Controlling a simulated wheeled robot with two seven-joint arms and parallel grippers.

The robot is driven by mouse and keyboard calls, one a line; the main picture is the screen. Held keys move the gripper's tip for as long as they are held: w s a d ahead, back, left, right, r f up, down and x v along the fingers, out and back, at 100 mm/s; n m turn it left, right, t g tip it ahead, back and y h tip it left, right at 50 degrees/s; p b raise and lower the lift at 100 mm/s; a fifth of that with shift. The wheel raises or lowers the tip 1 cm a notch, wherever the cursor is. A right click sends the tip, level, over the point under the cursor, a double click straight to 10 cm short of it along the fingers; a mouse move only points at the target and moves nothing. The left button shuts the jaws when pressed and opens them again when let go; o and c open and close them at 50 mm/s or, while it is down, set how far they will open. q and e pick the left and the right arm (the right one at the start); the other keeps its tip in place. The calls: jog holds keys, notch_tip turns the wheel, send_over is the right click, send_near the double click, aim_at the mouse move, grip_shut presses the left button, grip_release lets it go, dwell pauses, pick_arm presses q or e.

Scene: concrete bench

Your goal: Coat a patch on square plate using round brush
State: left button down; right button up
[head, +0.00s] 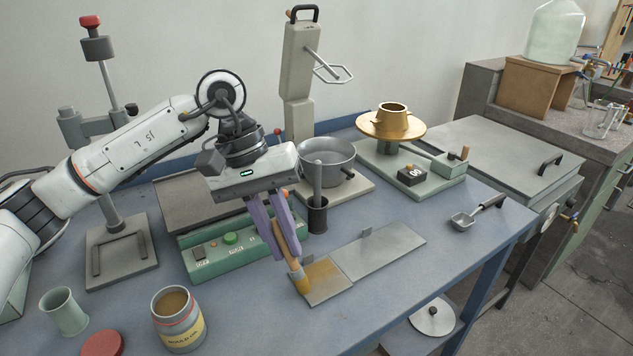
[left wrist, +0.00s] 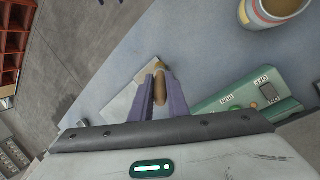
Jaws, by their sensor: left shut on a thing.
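My left gripper (head: 289,252), with purple fingers, is shut on the wooden handle of the round brush (head: 288,234). The brush points down and tilts slightly, its head low over the near left part of the square plate (head: 341,291). The head seems to touch the plate, but I cannot be sure. An amber-brown coat covers much of this small grey plate. An open tin (head: 180,336) of brown liquid stands at the front left. My right gripper is not in view.
A longer grey plate (head: 388,248) adjoins the square plate on the right. A green scale (head: 229,247), a dark cup with a pestle (head: 317,218) and a pot (head: 327,160) stand behind. A green cup (head: 64,312) and red lid (head: 103,345) are front left.

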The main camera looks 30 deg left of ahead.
pick_arm(q)
jog(key=shift+w+r+p, duration=0.25)
jog(key=shift+r+p, duration=0.15)
jog(key=shift+r, duration=0.8)
jog(key=shift+r+p, duration=1.2)
jog(key=shift+r, duration=1.05)
